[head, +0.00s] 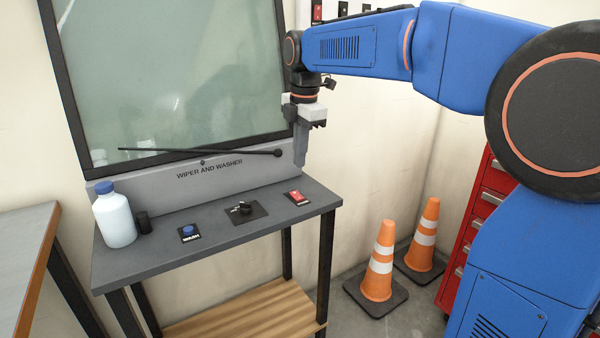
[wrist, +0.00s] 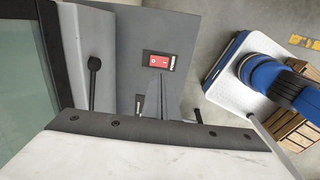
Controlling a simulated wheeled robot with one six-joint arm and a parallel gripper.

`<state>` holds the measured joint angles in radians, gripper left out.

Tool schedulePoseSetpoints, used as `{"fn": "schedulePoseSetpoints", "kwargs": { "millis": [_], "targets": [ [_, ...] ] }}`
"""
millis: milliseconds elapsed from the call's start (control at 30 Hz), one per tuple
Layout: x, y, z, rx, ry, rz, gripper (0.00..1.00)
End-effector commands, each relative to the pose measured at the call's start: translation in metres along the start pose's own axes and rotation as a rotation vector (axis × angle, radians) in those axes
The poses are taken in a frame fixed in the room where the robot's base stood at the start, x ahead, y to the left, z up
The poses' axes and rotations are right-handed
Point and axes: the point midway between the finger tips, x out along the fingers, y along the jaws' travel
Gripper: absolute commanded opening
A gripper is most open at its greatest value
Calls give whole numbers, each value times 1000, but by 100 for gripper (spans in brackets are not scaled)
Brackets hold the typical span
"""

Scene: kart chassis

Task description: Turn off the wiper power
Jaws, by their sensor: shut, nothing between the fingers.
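The red rocker switch (head: 296,197) sits in a small dark plate at the right end of the grey bench top. In the wrist view the red switch (wrist: 159,62) shows white marks, with a label beside it too small to read surely. My gripper (head: 300,164) points down, shut and empty, above the bench's back right end, higher than the switch and apart from it. In the wrist view the closed fingers (wrist: 151,98) show just below the switch plate. A black rotary knob (head: 245,208) and a blue push button (head: 188,231) sit left of the switch.
A windshield panel (head: 170,75) with a black wiper arm (head: 215,151) stands behind the bench (head: 150,258). A white bottle (head: 115,220) with a blue cap and a small black cylinder (head: 143,222) stand at left. Orange cones (head: 378,265) and a red cabinet (head: 485,207) are at right.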

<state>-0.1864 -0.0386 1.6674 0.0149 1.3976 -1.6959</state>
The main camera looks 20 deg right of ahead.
Motion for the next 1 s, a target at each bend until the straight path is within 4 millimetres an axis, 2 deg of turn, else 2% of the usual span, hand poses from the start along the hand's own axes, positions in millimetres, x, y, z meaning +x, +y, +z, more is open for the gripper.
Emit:
{"fn": "schedulePoseSetpoints", "kwargs": {
  "millis": [100, 333, 767, 1000],
  "targets": [
    [-20, 0, 0, 0, 0, 3, 0],
    [-41, 0, 0, 0, 0, 1, 0],
    [-44, 1, 0, 0, 0, 0, 0],
    [-44, 15, 2, 0, 0, 2, 0]
  ]
}}
